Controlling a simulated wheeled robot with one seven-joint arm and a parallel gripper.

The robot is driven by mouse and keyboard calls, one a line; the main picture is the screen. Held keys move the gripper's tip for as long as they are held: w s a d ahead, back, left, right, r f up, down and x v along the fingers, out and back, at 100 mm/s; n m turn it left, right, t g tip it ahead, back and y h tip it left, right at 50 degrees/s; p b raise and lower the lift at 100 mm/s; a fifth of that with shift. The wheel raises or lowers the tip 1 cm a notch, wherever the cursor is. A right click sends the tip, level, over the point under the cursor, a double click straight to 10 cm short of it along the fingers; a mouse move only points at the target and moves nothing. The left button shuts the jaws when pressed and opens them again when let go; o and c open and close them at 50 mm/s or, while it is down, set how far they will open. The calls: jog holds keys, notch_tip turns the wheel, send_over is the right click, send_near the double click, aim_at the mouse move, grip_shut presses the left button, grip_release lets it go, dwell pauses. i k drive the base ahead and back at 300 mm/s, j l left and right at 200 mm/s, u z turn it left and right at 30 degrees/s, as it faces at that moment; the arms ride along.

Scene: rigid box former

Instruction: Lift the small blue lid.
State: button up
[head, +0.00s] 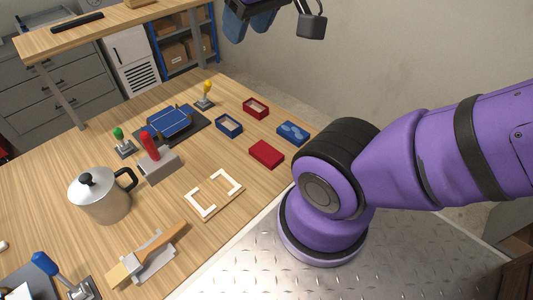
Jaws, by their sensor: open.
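The small blue lid (293,132) lies on the wooden table near its right edge, with lighter blue patches on its top. An open blue box (229,126) sits apart to its left. A red lid (267,154) lies just in front and to the left, and an open red box (256,108) stands behind and to the left. My gripper (275,25) is at the top edge of the head view, partly cut off. It is open, with nothing seen in it, and well apart from the lid.
A blue former on a dark plate (190,139), a white corner frame (213,194), a metal pot (102,199), a red-handled block (159,163) and several knobbed tools stand on the table. My purple arm is close to the table's right edge. The space above the lid looks clear.

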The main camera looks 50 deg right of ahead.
aim_at(298, 135)
jog(key=k+l+z, duration=0.1)
jog(key=z, duration=0.3)
jog(key=k+l+z, duration=0.1)
jog(key=l+z, duration=0.45)
jog(key=z, duration=0.2)
